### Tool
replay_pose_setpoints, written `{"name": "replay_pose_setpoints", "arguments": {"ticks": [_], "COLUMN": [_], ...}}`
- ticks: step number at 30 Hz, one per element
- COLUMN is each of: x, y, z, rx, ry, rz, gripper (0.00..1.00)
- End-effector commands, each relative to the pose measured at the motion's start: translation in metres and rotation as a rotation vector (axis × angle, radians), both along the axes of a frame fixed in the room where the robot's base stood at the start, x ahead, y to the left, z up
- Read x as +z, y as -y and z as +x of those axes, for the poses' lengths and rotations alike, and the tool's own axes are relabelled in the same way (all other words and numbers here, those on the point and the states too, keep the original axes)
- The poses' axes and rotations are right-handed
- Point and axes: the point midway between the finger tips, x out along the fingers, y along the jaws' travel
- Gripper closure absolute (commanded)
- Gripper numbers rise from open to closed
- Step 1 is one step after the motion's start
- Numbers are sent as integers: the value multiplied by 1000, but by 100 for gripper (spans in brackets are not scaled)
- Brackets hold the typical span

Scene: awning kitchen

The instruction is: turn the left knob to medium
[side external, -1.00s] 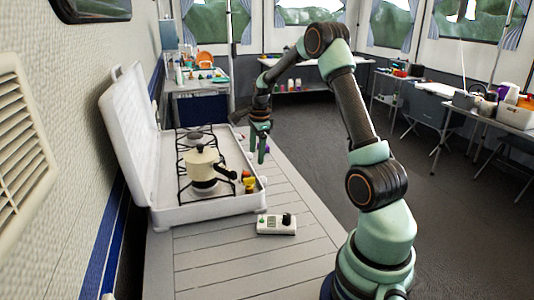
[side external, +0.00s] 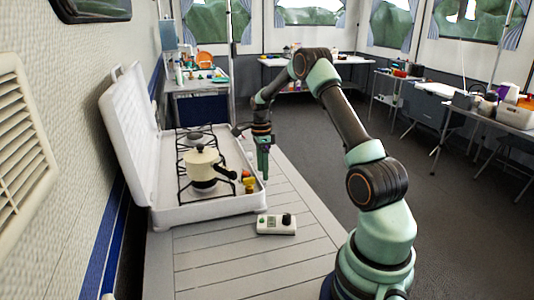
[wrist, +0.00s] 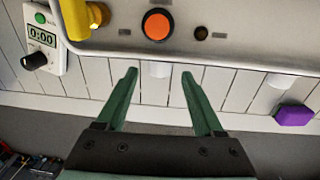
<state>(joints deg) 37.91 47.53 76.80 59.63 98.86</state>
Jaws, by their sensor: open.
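The white case stove (side external: 215,212) lies open on the slatted table, its front panel facing my gripper. In the wrist view, a round orange knob (wrist: 157,25) with a black ring shows on the stove's front edge, above and between my fingertips. A yellow cylindrical piece (wrist: 78,15) is to its left, cut off by the frame; it also shows at the stove's near front in the side view (side external: 250,187). I cannot tell whether it is a knob or a loose item. My gripper (wrist: 160,72) is open and empty, pointing down beside the stove's front edge (side external: 264,172), apart from both.
A cream pot (side external: 202,166) with a dark handle stands on the near burner. A white timer (wrist: 42,42) with a black dial lies on the table left of the stove's front, also in the side view (side external: 276,225). A purple block (wrist: 293,115) is at right.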

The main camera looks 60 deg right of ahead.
Motion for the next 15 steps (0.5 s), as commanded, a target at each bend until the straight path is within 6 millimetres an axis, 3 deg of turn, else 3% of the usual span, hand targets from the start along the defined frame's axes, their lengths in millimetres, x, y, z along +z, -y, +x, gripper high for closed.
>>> {"name": "replay_pose_setpoints", "arguments": {"ticks": [6,15], "x": [-25,-31], "y": [-2,-2], "z": [-1,-1], "rx": [0,0], "ry": [-1,1], "rz": [1,-1], "gripper": [31,31]}}
